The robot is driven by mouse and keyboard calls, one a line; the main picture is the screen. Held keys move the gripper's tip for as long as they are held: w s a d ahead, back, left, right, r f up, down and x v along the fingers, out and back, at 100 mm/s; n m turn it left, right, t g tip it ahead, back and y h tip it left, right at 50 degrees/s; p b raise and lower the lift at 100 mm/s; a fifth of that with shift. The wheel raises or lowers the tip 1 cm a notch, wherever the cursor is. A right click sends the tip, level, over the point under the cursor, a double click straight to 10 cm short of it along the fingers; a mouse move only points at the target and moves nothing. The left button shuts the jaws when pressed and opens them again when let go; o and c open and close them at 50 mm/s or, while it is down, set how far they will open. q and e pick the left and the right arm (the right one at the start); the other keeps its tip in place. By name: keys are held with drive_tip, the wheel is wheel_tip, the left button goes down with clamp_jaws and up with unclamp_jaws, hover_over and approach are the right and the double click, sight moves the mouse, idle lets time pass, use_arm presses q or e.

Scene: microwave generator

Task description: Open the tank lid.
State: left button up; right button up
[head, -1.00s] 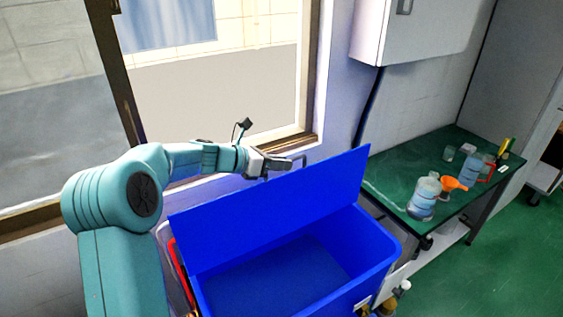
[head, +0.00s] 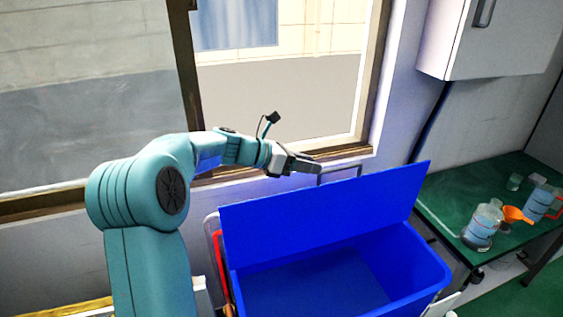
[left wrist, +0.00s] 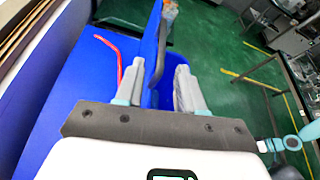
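The blue tank (head: 425,265) stands at lower centre in the head view, its inside visible. Its flat blue lid (head: 320,215) stands up steeply along the tank's far side, so the tank is open. A thin grey handle (head: 345,172) shows behind the lid's top edge. My left gripper (head: 316,166) is just behind and above that edge, beside the handle. In the left wrist view its fingers (left wrist: 160,66) are apart, with the lid's edge (left wrist: 150,50) seen between them. Whether they touch the lid or handle I cannot tell. My right gripper is not in view.
A window (head: 280,100) and its sill are close behind my left arm. A green table (head: 455,205) at the right holds bottles (head: 483,226) and an orange funnel (head: 515,214). A white wall cabinet (head: 505,40) hangs above. A red tube (head: 221,262) runs at the tank's left.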

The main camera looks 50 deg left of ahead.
use_arm(q)
drive_tip(key=v, duration=0.8)
drive_tip(key=shift+b, duration=0.45)
